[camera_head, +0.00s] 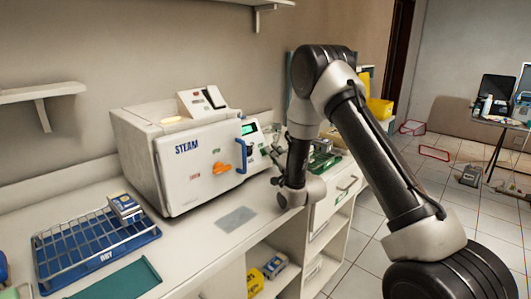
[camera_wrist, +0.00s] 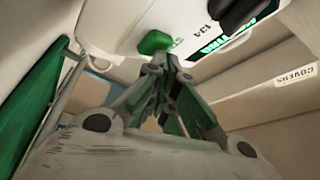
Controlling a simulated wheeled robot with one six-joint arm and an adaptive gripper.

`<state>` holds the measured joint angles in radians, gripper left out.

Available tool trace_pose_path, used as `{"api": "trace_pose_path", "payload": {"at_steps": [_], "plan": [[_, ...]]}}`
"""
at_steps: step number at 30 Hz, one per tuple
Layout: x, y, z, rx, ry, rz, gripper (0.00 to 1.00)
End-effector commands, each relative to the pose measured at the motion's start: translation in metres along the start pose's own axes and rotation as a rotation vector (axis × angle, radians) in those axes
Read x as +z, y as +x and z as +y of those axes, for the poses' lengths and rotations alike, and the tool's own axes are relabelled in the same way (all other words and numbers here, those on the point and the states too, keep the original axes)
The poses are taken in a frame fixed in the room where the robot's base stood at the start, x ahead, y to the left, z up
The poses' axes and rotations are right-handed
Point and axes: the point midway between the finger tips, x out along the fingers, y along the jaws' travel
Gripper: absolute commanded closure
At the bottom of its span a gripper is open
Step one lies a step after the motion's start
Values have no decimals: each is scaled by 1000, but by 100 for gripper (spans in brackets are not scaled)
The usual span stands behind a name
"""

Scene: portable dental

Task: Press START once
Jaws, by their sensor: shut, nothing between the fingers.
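The white STEAM machine (camera_head: 190,155) stands on the counter, with a control panel at its right side and a lit green display (camera_head: 249,128). In the wrist view a green button (camera_wrist: 156,42) sits on the white panel beside partly readable lettering that begins "ST". My gripper (camera_wrist: 160,68) is shut and empty, its fingertips just below the green button in the picture; I cannot tell whether they touch it. In the head view my gripper (camera_head: 273,152) is close to the front of the panel, and my wrist hides part of the area there.
A blue tray (camera_head: 100,262) with a wire rack and a box lies at the left of the counter. A grey pad (camera_head: 236,219) lies in front of the machine.

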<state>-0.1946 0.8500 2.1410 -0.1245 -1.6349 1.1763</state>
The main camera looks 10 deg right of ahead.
Motion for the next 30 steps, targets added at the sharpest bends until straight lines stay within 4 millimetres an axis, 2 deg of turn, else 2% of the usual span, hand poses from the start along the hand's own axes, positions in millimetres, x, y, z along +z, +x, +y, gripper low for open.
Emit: {"api": "trace_pose_path", "payload": {"at_steps": [9,19,30], "plan": [[-8,-10,-7,1,0,1,100],[-9,-12,-8,1,0,1,100],[-27,-36,-26,0,-1,2,100]]}}
